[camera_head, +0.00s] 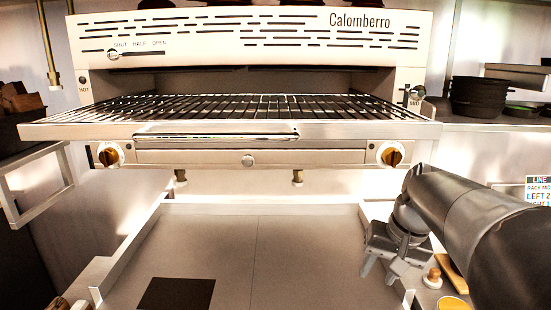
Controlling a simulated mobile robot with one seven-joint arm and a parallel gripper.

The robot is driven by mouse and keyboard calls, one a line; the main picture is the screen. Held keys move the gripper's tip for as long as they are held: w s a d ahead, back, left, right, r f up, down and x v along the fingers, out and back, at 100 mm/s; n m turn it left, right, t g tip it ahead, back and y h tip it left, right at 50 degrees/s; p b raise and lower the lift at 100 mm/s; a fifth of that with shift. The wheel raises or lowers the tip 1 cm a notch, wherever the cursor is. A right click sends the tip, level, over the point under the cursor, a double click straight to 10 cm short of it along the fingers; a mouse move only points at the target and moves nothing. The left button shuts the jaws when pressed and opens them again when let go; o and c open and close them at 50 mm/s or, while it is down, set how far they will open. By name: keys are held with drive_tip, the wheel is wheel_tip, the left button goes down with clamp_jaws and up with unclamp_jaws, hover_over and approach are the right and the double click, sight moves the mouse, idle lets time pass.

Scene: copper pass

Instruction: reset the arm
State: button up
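My gripper (384,268) hangs at the end of my dark arm on the right of the head view. It points down over the right edge of the pale tray-like surface. Its two fingers look spread apart, and nothing shows between them. It is in front of and below the white salamander grill (250,45) marked Calomberro. Part of the surface behind the gripper is hidden by it.
The grill's wire rack (245,108) juts forward and is empty. A pale surface with raised sides (300,250) lies below, with a dark square (176,293) at its front. Dark pots (478,97) stand at right. Small wooden items (453,303) lie beside my gripper.

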drive_tip(key=s+a+f+n+t+h, duration=0.1)
drive_tip(key=s+a, duration=0.1)
drive_tip(key=s, duration=0.4)
drive_tip(key=s+a+f+n+t+h, duration=0.1)
drive_tip(key=s+a+f+t, duration=0.1)
drive_tip(key=s, duration=0.5)
drive_tip(key=shift+a+f+n, duration=0.15)
drive_tip(key=shift+a+n, duration=0.25)
drive_tip(key=shift+a, duration=0.45)
drive_tip(key=shift+s, duration=0.1)
drive_tip(key=shift+c, duration=0.5)
